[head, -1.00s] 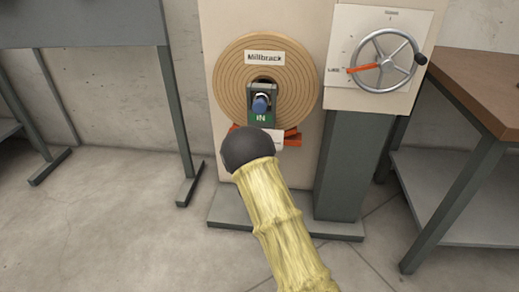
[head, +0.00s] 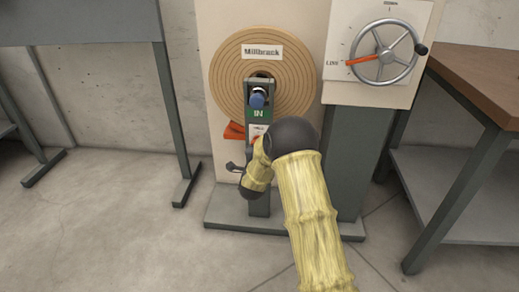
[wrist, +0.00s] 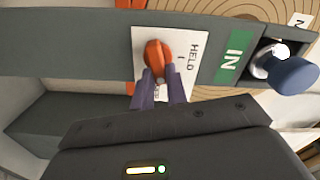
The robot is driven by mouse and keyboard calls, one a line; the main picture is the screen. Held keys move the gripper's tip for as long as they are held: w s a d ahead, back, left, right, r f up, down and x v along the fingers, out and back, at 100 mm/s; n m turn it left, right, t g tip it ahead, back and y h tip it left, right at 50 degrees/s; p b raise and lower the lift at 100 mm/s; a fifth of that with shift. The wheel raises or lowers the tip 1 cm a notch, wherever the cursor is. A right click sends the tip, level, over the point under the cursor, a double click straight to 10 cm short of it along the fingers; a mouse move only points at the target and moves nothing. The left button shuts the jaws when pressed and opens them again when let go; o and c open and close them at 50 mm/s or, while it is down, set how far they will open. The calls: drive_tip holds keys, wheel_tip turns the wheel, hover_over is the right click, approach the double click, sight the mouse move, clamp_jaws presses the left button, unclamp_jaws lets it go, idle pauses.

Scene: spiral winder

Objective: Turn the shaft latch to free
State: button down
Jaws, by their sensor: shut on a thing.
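The shaft latch is an orange knob (wrist: 157,55) on a white plate (wrist: 195,42) marked HELD, seen in the wrist view. The purple fingers of my gripper (wrist: 159,76) are on both sides of the knob's lower end and shut on it. In the head view my arm hides most of the latch; the top edge of its white plate (head: 259,129) shows just under the green IN label. The lower part of the plate's lettering is hidden by my fingers.
A blue knob (head: 257,99) sits above the green IN label (head: 258,114), before the round wooden spiral disc (head: 229,82) marked Millbrack. A handwheel (head: 386,52) with a red pointer is at upper right. A wooden-topped bench (head: 485,78) stands at right.

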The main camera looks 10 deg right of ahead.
drive_tip(key=m+b, duration=0.1)
drive_tip(key=m, duration=0.2)
drive_tip(key=shift+f, duration=0.1)
drive_tip(key=shift+w+m, duration=0.1)
drive_tip(key=shift+m, duration=0.2)
drive_tip(key=shift+d, duration=0.1)
drive_tip(key=c, duration=1.5)
unclamp_jaws()
drive_tip(key=shift+d, duration=0.1)
drive_tip(key=shift+o, duration=0.5)
drive_tip(key=shift+f, duration=0.15)
drive_tip(key=shift+a, duration=0.25)
drive_tip(key=p+v, duration=0.5)
drive_tip(key=v, duration=1.2)
drive_tip(key=shift+s, duration=0.2)
